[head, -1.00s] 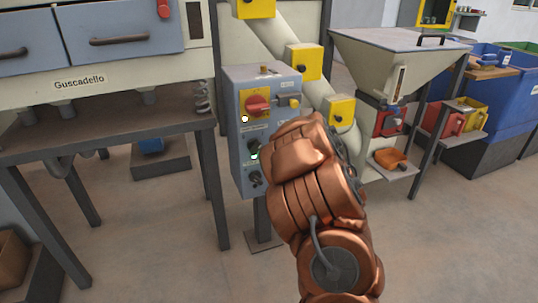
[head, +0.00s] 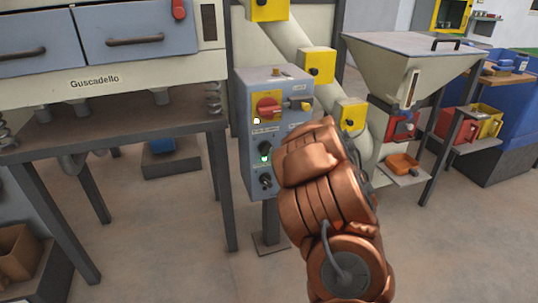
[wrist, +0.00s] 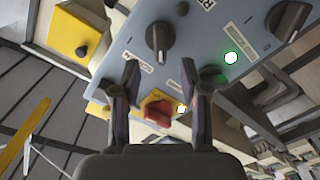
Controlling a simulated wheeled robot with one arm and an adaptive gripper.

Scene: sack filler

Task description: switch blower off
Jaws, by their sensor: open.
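A blue-grey control box (head: 247,140) stands on a post, left of my arm in the head view. It has a red rotary switch (head: 267,107) on a yellow plate, a lit whitish lamp, a lit green lamp (head: 265,158) and black knobs. The wrist view shows the panel close up: one black knob (wrist: 159,40) lies just beyond my fingertips, another (wrist: 288,20) at upper right beside the green lamp (wrist: 231,58). The red switch (wrist: 158,112) shows between my fingers. I cannot read which knob is the blower's. My gripper (wrist: 160,72) is open and empty; my arm hides it in the head view.
A pale pipe with yellow boxes (head: 317,65) runs behind the control box. A bench-like machine (head: 110,130) stands close at left. Open floor lies in front.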

